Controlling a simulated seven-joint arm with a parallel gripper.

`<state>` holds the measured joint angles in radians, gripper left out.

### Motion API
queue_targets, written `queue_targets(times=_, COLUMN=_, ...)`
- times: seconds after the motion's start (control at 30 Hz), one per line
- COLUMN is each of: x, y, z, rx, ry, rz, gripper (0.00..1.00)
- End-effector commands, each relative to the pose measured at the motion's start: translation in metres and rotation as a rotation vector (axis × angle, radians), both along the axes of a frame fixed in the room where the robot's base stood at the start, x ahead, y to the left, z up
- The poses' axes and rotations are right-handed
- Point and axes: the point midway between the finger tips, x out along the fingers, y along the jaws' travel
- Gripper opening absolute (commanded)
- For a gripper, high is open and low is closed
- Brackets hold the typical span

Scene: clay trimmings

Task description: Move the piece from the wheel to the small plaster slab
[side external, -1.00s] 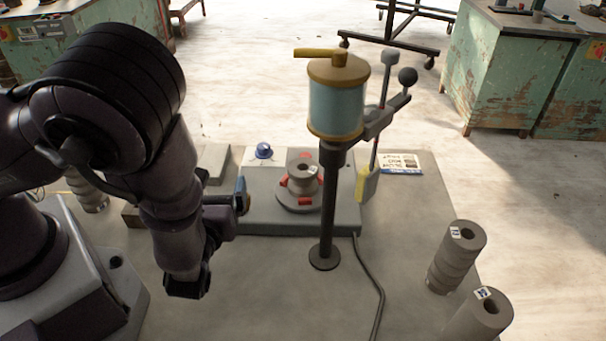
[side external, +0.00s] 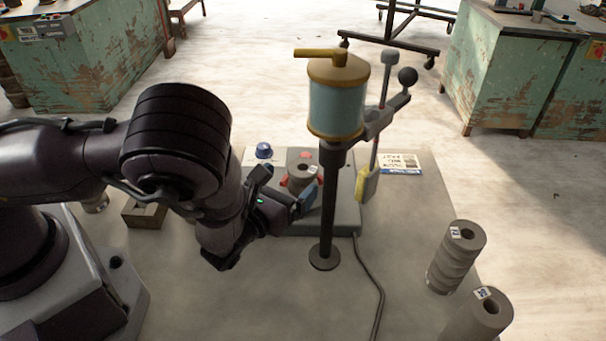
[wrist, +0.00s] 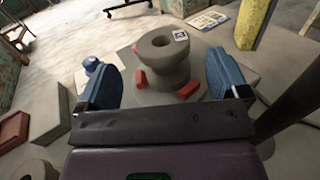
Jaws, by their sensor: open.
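The piece (side external: 303,168) is a grey, waisted clay spool with a hole in its top and a small white label. It stands upright on the wheel (wrist: 145,96), among red clamps, and shows in the wrist view (wrist: 163,62). My gripper (side external: 284,190) is open and empty, with blue fingers. In the wrist view its fingers (wrist: 163,76) stand either side of the piece's line, with the piece just beyond them; I see no contact. A pale grey block (wrist: 48,112) at left in the wrist view may be the small plaster slab; my arm hides that area in the side view.
A dark post (side external: 326,220) with a blue-green canister (side external: 336,105) stands close right of the wheel. A yellow-ended rod (side external: 368,185) hangs behind it. Two grey clay cylinders (side external: 456,255) stand at right. A blue knob (side external: 264,151) sits behind. A cable runs along the front.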

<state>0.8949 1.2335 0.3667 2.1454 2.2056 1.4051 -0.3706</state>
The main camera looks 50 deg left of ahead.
Motion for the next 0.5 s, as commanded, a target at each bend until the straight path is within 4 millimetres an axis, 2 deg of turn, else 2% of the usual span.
queue_targets(times=0.3, x=0.043, y=0.007, z=0.002, rx=-0.001, ry=-0.002, rz=0.001, gripper=0.93)
queue_targets(times=0.5, x=0.049, y=0.008, z=0.002, rx=0.0, ry=-0.001, rz=0.0, gripper=0.93)
